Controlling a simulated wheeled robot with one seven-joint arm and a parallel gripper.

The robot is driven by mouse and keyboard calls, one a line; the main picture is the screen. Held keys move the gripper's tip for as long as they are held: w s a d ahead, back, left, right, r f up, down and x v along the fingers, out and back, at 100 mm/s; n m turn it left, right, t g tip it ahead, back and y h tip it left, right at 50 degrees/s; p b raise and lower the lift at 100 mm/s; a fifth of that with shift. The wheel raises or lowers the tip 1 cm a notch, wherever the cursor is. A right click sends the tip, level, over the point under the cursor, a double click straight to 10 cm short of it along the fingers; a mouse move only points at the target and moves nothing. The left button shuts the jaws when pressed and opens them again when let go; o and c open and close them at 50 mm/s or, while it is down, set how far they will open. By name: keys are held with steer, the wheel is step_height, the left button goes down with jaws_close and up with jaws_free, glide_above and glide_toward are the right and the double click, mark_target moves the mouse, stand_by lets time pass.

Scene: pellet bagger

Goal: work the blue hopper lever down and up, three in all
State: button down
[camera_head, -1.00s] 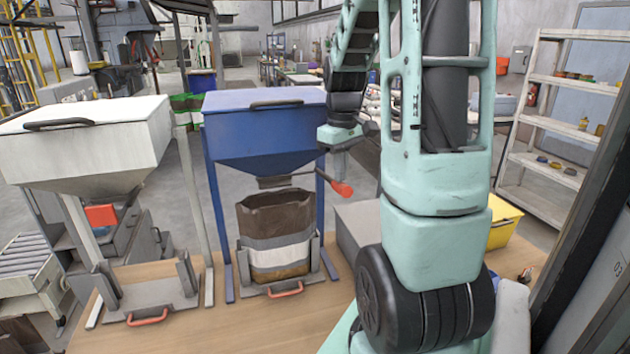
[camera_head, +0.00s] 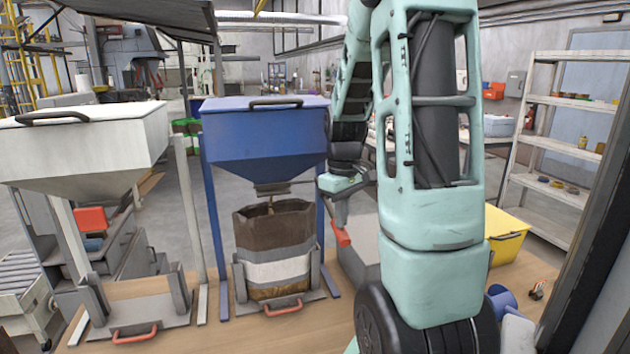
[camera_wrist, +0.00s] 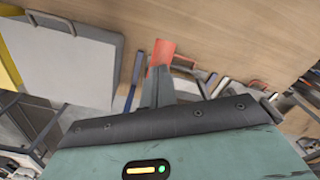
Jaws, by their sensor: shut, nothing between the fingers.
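The blue hopper (camera_head: 265,145) stands over an open brown bag (camera_head: 272,240) with a white band. Its lever ends in a red handle (camera_head: 342,236), which hangs low to the right of the spout; most of the rod is hard to see. My gripper (camera_head: 341,220) is shut and empty, pointing down right at the handle's upper end. In the wrist view the fingers (camera_wrist: 158,92) overlap the red handle (camera_wrist: 162,52); whether they touch it I cannot tell. A thin brown streak shows under the spout, above the bag's mouth.
A white hopper (camera_head: 85,150) stands left, with an empty bag holder (camera_head: 135,318) below it. A grey box (camera_head: 362,258) is close behind the handle, and a yellow bin (camera_head: 507,236) is to the right. Bare bench (camera_head: 225,338) lies in front.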

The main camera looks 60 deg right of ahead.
step_height(320, 180, up, 19)
steer(key=w+d+p, duration=0.1)
steer(key=p, duration=1.4)
steer(key=shift+w+p, duration=0.2)
steer(key=shift+p, duration=0.2)
steer(key=shift+d+f, duration=0.1)
steer(key=f+b, duration=0.5)
steer(key=f, duration=0.1)
steer(key=s+f+b, duration=0.1)
steer(key=f+b, duration=0.3)
steer(key=f, duration=0.3)
steer(key=a+f+b, duration=0.1)
steer(key=f+b, duration=0.4)
steer(key=f, duration=0.1)
steer(key=shift+s+a+f+b, duration=0.1)
steer(key=shift+s+f+b, duration=0.15)
steer(key=shift+b, duration=0.1)
step_height(320, 180, up, 20)
steer(key=w+d+p, duration=0.1)
steer(key=p, duration=1.5)
steer(key=shift+w+f+p, duration=0.15)
steer(key=shift+w+p, duration=0.1)
steer(key=shift+p, duration=0.1)
steer(key=shift+d, duration=0.1)
